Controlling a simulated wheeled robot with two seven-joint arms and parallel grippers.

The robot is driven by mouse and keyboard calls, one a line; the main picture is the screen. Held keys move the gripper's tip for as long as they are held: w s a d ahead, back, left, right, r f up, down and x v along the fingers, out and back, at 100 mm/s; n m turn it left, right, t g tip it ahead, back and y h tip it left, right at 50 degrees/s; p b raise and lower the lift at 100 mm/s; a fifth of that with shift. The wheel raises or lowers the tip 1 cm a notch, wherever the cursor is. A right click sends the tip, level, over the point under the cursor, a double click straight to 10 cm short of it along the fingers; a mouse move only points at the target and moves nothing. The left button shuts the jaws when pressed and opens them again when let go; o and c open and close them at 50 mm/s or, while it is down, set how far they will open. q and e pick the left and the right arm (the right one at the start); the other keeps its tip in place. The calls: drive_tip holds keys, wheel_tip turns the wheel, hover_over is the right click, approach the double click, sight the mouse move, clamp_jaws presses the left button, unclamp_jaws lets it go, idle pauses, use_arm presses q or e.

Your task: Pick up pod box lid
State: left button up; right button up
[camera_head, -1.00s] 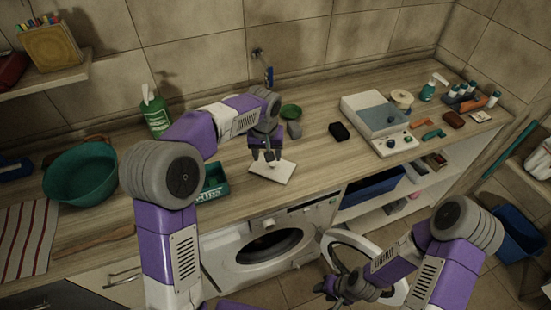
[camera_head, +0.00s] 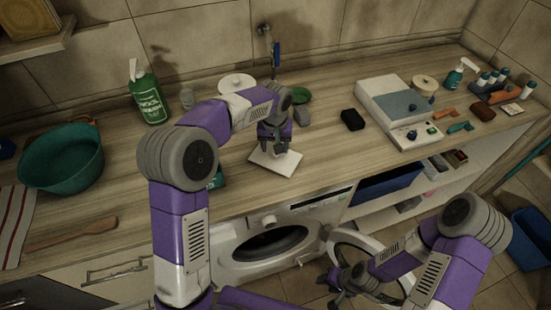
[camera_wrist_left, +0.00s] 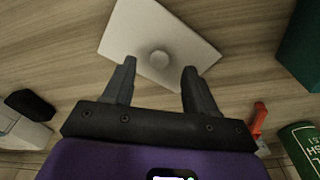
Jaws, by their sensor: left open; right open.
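The pod box lid (camera_head: 268,159) is a white square plate lying flat on the wooden counter. A small round knob shows at its middle in the left wrist view (camera_wrist_left: 160,59). My left gripper (camera_head: 275,142) is over the lid, pointing down, open and empty. In the left wrist view its two fingertips (camera_wrist_left: 160,70) are spread either side of the line to the knob. I cannot tell how far above the lid they are. A teal box (camera_head: 217,179) is mostly hidden behind my left arm. My right gripper (camera_head: 347,281) is open and empty, low before the washing machine door.
A green bowl (camera_head: 302,96) and a white round lid (camera_head: 237,82) are behind my left arm. A black block (camera_head: 352,119) and a grey-white device (camera_head: 392,103) stand to the right. A green bottle (camera_head: 149,95) and a teal basin (camera_head: 62,160) are at left.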

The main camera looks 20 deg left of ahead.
sight(275, 156)
use_arm(q)
drive_tip(key=f, duration=0.3)
drive_tip(key=shift+w+f+b, duration=0.3)
drive_tip(key=shift+w, duration=0.05)
clamp_jaws()
drive_tip(key=shift+r, duration=0.15)
